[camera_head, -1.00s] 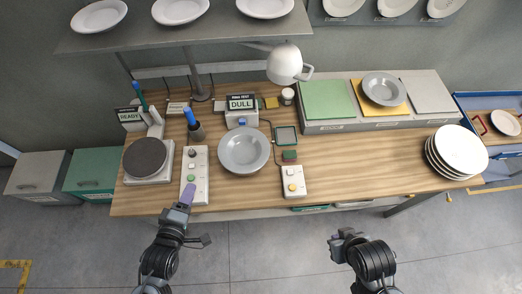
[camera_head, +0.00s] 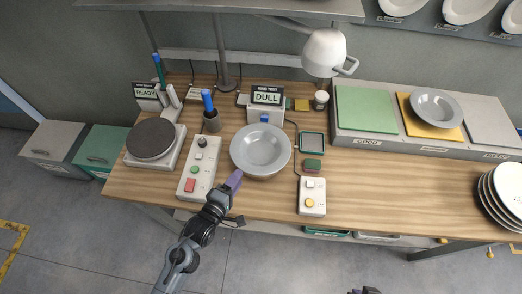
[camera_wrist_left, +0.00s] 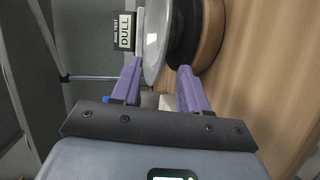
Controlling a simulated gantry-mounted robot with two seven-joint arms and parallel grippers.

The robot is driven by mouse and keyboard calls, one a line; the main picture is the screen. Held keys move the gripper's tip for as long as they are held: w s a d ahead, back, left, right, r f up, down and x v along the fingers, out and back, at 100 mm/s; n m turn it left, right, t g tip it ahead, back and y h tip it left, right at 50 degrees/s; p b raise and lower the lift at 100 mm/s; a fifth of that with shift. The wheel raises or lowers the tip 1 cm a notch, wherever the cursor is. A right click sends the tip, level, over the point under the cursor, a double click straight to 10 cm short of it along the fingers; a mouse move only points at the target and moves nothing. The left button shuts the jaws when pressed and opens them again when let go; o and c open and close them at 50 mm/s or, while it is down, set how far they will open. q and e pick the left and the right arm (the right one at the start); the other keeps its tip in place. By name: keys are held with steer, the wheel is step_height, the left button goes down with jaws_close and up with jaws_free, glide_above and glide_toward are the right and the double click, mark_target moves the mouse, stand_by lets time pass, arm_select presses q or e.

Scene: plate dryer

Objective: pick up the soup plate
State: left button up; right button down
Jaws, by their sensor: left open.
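A grey soup plate (camera_head: 261,150) with a wide rim rests in the middle of the bench, in front of the DULL sign (camera_head: 267,96). My left gripper (camera_head: 236,178) is open at the plate's near-left rim. In the left wrist view the plate (camera_wrist_left: 153,45) shows edge-on, on a dark disc over a round wooden base. Its rim reaches between the two open purple fingers (camera_wrist_left: 158,75), with no clear grip on it. Only a dark bit of my right gripper (camera_head: 365,291) shows at the bottom edge; its jaws cannot be made out.
A dark round hotplate-like disc (camera_head: 150,140) stands at left. A similar plate (camera_head: 436,107) lies on a yellow pad; white plates (camera_head: 507,188) are stacked at right.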

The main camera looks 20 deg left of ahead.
mark_target(245, 168)
arm_select(q)
steer(key=shift+f+x, duration=0.15)
steer(key=shift+x, duration=1.4)
steer(key=shift+f+x, duration=0.1)
steer(key=shift+x, duration=1.5)
steer(key=shift+s, duration=0.1)
jaws_close()
steer(key=shift+d+r, duration=0.1)
steer(key=shift+r, duration=0.05)
